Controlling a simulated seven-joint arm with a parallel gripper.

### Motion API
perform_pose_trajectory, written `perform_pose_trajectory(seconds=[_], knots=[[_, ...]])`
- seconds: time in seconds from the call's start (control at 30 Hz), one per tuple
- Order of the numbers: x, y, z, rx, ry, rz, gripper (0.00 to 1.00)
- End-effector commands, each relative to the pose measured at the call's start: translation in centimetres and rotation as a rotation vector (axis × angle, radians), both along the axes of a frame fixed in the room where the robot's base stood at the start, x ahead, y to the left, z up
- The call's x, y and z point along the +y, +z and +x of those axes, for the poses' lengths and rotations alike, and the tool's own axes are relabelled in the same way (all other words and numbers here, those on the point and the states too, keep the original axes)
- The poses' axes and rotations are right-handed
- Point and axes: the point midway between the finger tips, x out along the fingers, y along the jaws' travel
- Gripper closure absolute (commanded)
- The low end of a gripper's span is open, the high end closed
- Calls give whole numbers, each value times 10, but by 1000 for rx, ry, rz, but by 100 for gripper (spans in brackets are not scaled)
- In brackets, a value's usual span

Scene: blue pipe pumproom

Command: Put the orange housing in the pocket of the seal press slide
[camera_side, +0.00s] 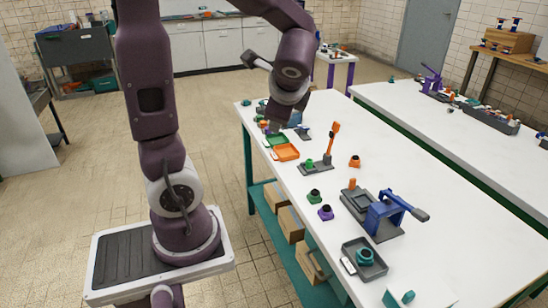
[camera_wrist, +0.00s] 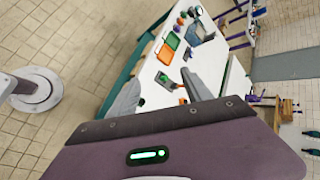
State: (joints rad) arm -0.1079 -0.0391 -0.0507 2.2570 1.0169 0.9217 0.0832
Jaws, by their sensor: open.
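The orange housing (camera_side: 354,161), with a dark ring on top, stands upright on the white bench, right of the orange-levered fixture. The blue seal press (camera_side: 385,211) with a dark handle stands farther forward. Its grey slide (camera_side: 357,199) is on its left side; a small orange post stands at its back. I cannot make out whether the pocket is empty. My gripper (camera_wrist: 160,78) is open, its two grey fingers spread in the wrist view. In the side view it is high over the bench's far part, away from the housing and partly hidden by my wrist.
Green housing (camera_side: 314,196) and purple housing (camera_side: 326,212) stand left of the press. A dark tray (camera_side: 347,247) holds a teal part in front. The orange-levered fixture (camera_side: 331,146), orange tray (camera_side: 286,152) and green tray (camera_side: 274,139) lie farther back. The bench's right side is clear.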

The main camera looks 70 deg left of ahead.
Motion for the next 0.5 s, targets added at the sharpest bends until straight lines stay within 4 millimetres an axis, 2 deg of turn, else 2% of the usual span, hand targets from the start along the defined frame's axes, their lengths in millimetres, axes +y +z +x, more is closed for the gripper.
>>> perform_pose_trajectory(seconds=[0.03,0.1,0.2,0.23,0.33,0.4,0.5], knots=[[-34,6,-29,-126,101,-152,42],[-86,6,-58,-273,231,-392,42],[-146,11,-84,-413,347,-687,42],[-160,14,-88,-440,370,-757,42],[-189,21,-98,-492,413,-909,42],[-196,23,-101,-503,425,-951,42],[-198,23,-101,-503,429,-959,42]])
